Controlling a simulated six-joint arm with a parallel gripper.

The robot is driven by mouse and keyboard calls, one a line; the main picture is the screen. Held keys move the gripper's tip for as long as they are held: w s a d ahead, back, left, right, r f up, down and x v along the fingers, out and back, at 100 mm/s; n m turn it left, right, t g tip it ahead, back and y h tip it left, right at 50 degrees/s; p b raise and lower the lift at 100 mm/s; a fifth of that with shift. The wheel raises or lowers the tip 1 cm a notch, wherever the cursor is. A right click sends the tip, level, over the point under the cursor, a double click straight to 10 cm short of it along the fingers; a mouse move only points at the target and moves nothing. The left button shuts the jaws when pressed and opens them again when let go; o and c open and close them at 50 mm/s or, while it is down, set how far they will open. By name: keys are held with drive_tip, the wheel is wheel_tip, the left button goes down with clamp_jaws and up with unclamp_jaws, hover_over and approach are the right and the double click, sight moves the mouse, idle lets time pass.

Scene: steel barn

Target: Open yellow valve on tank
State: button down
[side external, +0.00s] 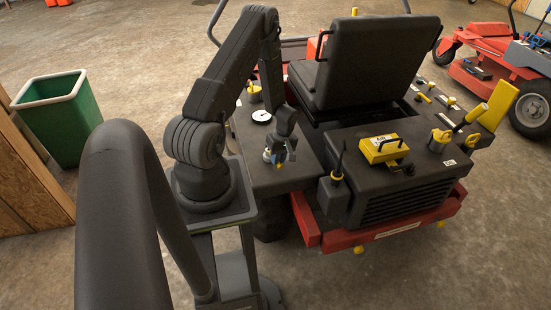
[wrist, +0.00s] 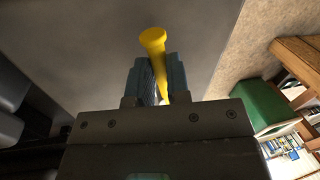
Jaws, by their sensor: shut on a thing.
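In the wrist view the yellow valve handle (wrist: 154,40) sticks out between the two blue-grey fingers of my gripper (wrist: 161,75), which is shut on it. The handle has a rounded, wider end and looks slightly tilted. In the side view my gripper (side external: 278,157) is low over the near end of the dark tank (side external: 245,150), and only a little of the yellow handle shows there. The fingers and wrist hide the rest of the valve, so its angle is unclear from the side. A white gauge (side external: 262,116) and a yellow cap (side external: 254,88) sit on the tank.
The black seat (side external: 370,65) stands right of my arm. A yellow battery-like box (side external: 383,149) and several yellow-handled controls are on the mower's dark deck. A green bin (side external: 60,118) stands on the floor at left. A second red mower (side external: 500,50) is at far right.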

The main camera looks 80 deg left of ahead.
drive_tip(key=w+n, duration=0.1)
drive_tip(key=n, duration=0.1)
drive_tip(key=w+a+n, duration=0.1)
drive_tip(key=n, duration=0.1)
drive_tip(key=shift+w+n+h, duration=0.2)
drive_tip(key=shift+n+h, duration=0.1)
drive_tip(key=shift+h, duration=0.1)
drive_tip(key=n, duration=0.2)
drive_tip(key=w+a+n, duration=0.1)
drive_tip(key=shift+w+a+n+t+h, duration=0.2)
drive_tip(key=shift+a+n+t+h, duration=0.1)
drive_tip(key=shift+n+t, duration=0.1)
drive_tip(key=a+n, duration=0.1)
drive_tip(key=w+n, duration=0.1)
drive_tip(key=n, duration=0.1)
drive_tip(key=shift+a+t, duration=0.3)
drive_tip(key=shift+a, duration=0.1)
drive_tip(key=shift+w+a+n+t, duration=0.15)
drive_tip(key=shift+a+n, duration=0.2)
drive_tip(key=shift+n, duration=0.4)
drive_tip(key=shift+s+a+n+t, duration=0.1)
drive_tip(key=shift+a+n, duration=0.3)
drive_tip(key=shift+n, duration=0.4)
drive_tip(key=shift+w+a+n+t, duration=0.15)
drive_tip(key=shift+a+n, duration=0.2)
drive_tip(key=shift+n, duration=0.4)
drive_tip(key=shift+s+a, duration=0.1)
drive_tip(key=shift+s, duration=0.05)
drive_tip(key=c, duration=1.1)
unclamp_jaws()
